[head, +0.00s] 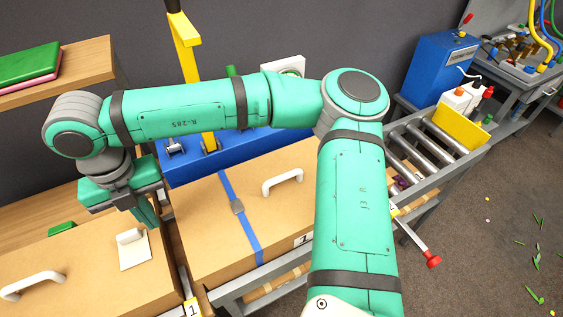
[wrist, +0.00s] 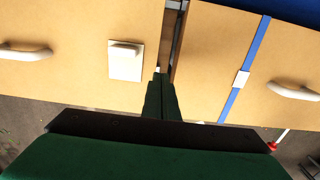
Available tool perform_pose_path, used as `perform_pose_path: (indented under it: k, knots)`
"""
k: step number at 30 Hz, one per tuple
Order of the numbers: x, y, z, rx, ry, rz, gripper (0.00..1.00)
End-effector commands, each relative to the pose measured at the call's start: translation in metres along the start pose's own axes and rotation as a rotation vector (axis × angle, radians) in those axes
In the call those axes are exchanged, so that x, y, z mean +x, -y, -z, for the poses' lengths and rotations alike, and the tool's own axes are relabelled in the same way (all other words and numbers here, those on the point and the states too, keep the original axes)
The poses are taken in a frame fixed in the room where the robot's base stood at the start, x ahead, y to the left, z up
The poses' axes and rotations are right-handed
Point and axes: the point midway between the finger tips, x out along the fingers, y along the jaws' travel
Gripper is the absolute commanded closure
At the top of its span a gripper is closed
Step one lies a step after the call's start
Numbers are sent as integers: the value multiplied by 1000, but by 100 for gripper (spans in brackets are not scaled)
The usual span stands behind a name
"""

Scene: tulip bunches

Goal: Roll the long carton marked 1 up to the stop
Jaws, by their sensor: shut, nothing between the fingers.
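A long tan carton (head: 215,215) with a blue strap, a white handle and a "1" label lies left of the exposed rollers; it shows on the right in the wrist view (wrist: 212,60). A yellow plate (head: 460,130) stands across the roller track at upper right; I cannot tell if it is the stop. My gripper (head: 150,222) points down, shut and empty, near the gap between this carton and a second carton on the left. Its closed fingers (wrist: 160,85) show by that gap in the wrist view. My arm hides part of the carton's right end.
The second carton (head: 80,270) has a white handle and a white plate with a block. Bare rollers (head: 425,140) run right. A red knob (head: 433,261) juts out in front. Bottles (head: 460,98) stand behind the yellow plate.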

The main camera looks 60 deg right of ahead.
Motion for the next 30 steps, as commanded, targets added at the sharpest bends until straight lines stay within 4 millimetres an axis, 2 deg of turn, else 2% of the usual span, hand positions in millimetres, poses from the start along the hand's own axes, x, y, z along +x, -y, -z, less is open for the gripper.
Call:
perform_pose_path:
  k: [19,30]
  knots:
    - [56,0,0,0,-1,-2,100]
    - [55,34,-1,5,1,0,100]
